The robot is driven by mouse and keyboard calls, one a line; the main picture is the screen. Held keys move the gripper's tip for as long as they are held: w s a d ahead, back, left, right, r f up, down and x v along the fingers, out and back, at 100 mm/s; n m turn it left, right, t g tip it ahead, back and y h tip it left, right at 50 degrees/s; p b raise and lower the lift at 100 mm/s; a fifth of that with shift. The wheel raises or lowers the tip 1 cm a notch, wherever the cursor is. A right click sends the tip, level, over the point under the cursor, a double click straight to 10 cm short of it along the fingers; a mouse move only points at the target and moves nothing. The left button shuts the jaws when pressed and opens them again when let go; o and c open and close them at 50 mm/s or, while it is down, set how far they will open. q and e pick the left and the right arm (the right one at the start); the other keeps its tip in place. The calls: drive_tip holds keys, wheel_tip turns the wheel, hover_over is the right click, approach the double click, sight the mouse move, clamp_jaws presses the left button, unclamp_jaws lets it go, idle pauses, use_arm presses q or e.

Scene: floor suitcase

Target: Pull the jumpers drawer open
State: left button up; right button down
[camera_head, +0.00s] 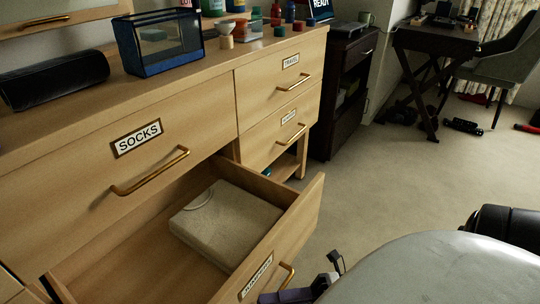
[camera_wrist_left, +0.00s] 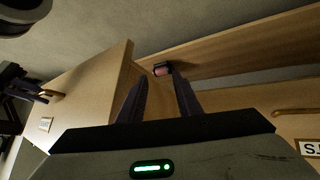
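The jumpers drawer (camera_head: 285,235) stands pulled well out under the socks drawer. Its label (camera_head: 256,278) is steeply angled and its gold handle (camera_head: 287,277) shows partly at the bottom edge. In the left wrist view its front (camera_wrist_left: 85,85) is on the left. My right gripper (camera_head: 290,296) is at the bottom of the head view beside that handle. It also shows in the left wrist view (camera_wrist_left: 38,93), close to the handle; its grip is unclear. My left gripper (camera_wrist_left: 157,95) has its fingers apart with nothing visible between them. It is not in the head view.
A beige folded item (camera_head: 225,222) lies in the drawer. The socks drawer (camera_head: 150,165) above is shut. Two smaller drawers, one labelled travel (camera_head: 275,85), are shut on the right. A glass box (camera_head: 160,42) and small items stand on top.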

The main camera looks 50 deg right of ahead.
drive_tip(key=shift+d, duration=0.1)
drive_tip(key=c, duration=2.2)
unclamp_jaws()
drive_tip(key=shift+o, duration=0.2)
drive_tip(key=b+v, duration=0.1)
drive_tip(key=v, duration=0.9)
drive_tip(key=shift+s+d, duration=0.1)
